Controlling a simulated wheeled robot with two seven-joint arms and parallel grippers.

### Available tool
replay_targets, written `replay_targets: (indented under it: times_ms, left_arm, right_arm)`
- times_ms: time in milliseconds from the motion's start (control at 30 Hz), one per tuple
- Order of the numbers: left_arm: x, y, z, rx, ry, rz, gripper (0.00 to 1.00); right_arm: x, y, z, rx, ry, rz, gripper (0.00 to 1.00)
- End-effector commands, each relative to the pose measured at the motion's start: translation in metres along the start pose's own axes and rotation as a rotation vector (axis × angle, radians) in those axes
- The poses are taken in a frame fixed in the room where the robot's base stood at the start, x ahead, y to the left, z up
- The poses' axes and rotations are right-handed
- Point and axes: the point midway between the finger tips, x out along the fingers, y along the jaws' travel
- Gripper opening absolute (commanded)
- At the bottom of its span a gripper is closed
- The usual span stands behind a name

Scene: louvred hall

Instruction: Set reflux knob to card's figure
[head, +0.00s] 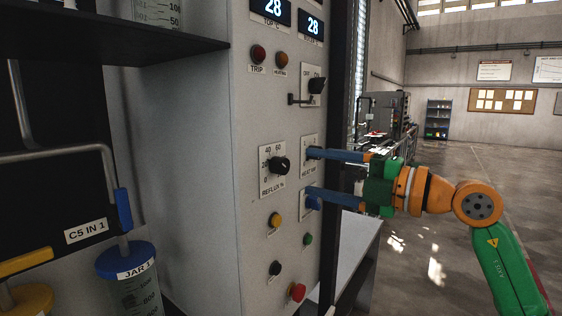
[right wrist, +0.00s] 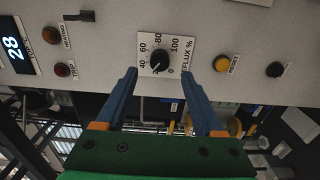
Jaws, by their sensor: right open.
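The reflux knob (head: 280,165) is a black dial on a white scale plate (head: 266,189) on the grey panel. Its pointer seems to aim left, near the 20 mark; the exact reading is unclear. My right gripper (head: 308,172) is open, its two blue fingers reaching in from the right. In the right wrist view the knob (right wrist: 160,60) lies just beyond and between the fingertips (right wrist: 159,73), and nothing is held. I cannot tell whether the tips touch the panel. I cannot make out a card giving a figure. My left gripper is not in view.
A heater plate (head: 305,141) is partly behind the fingers. A shelf (head: 100,36) and a blue-lidded jar (head: 126,258) stand left. Open floor lies right.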

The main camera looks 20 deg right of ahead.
Motion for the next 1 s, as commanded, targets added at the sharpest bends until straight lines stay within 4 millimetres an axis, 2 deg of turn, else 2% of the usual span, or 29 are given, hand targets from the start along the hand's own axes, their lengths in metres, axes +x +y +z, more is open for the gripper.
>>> replay_targets:
  times_ms: [33,400,833,867,1000]
  left_arm:
    - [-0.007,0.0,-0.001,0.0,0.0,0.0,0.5]
    - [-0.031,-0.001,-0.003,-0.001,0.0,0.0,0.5]
    - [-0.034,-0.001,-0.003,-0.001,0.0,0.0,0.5]
    - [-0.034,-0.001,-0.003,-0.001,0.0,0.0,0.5]
    - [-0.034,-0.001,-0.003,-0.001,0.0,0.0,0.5]
  right_arm:
    - [0.007,0.003,-0.001,0.003,0.004,-0.001,0.7]
    - [0.059,0.004,-0.002,0.002,0.006,0.0,0.7]
    - [0.069,0.0,-0.001,0.0,0.003,0.001,0.7]
    - [0.069,0.0,-0.001,0.0,0.003,0.001,0.67]
    - [0.069,0.0,-0.001,0.0,0.003,0.001,0.29]
